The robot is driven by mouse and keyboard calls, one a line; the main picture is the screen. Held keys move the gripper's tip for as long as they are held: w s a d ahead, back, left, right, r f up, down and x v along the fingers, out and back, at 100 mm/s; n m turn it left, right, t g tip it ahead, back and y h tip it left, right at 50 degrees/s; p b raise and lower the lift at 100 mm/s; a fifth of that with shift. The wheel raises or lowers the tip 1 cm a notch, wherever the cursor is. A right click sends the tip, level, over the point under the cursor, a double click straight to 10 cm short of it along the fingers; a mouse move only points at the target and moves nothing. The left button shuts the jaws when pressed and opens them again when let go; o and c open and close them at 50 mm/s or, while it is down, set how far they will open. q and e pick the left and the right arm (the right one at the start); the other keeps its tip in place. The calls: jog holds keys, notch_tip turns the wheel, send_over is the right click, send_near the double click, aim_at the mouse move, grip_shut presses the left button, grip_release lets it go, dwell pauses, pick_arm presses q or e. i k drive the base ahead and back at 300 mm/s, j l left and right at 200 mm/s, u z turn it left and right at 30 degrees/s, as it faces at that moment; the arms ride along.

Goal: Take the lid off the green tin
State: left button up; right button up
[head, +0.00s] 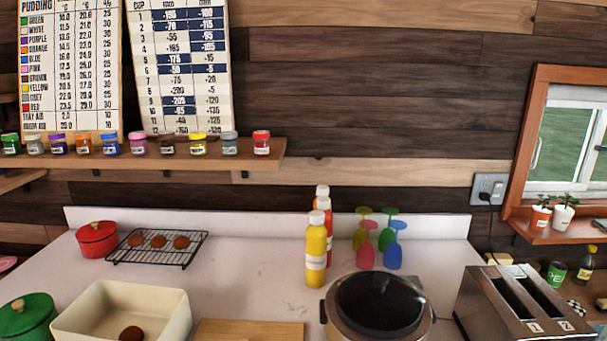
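A small green tin (556,273) with white lettering stands at the far right, behind the toaster. Its top looks dark, and I cannot tell whether a separate lid sits on it. A round green lidded pot (25,320) with a knob stands at the lower left, partly cut off by the frame; its lid is on. Neither of my grippers shows in the head view.
A toaster (500,300) and a round cooker with a dark lid (378,305) fill the front right. A cream bin (125,308), wooden board (250,331), cooling rack (180,255) and red pot (97,240) stand left. Bottles (316,250) and goblets (388,235) stand behind. The counter's middle is clear.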

aim_at(21, 314)
jog(key=u, duration=1.6)
